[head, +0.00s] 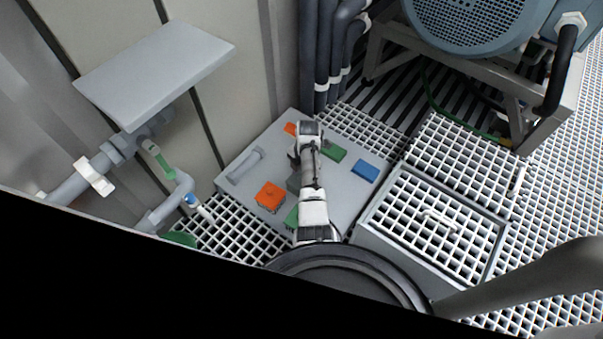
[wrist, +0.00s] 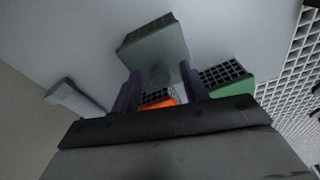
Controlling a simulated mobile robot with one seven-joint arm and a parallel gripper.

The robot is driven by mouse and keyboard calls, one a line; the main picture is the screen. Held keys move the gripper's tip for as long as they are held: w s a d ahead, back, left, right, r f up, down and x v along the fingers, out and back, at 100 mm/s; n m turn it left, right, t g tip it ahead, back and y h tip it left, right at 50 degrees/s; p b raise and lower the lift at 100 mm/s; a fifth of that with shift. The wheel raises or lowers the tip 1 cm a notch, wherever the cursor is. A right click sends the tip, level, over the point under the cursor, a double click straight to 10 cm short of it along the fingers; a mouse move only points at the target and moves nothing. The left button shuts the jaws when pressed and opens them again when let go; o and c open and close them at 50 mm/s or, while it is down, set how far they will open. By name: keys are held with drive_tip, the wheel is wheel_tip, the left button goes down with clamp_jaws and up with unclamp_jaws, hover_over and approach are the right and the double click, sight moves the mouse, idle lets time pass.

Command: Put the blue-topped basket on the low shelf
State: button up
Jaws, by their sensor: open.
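The blue-topped basket (head: 365,171) sits on the grey platform (head: 235,181), near its right side in the head view. It is not seen in the wrist view. My gripper (wrist: 158,72) is open, with its two dark fingers apart. A grey-green block (wrist: 155,45) shows beyond and between the fingertips; I cannot tell whether they touch it. In the head view my arm stands over the middle of the platform, left of the blue-topped basket, and hides the fingers. A flat grey shelf (head: 155,75) is on the wall at upper left; I cannot tell its height.
Orange-topped baskets (head: 270,196) and green-topped baskets (head: 333,152) share the platform. A grey handle-like bar (head: 246,165) lies at its left. A grated box (head: 436,220) stands at right. Pipes (head: 325,45) rise behind, and valve piping (head: 150,160) is at left.

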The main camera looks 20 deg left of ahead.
wheel_tip(320, 180, up, 12)
drive_tip(key=w+p, duration=0.1)
drive_tip(key=p, duration=0.2)
drive_tip(key=shift+d, duration=0.4)
drive_tip(key=shift+w, duration=0.1)
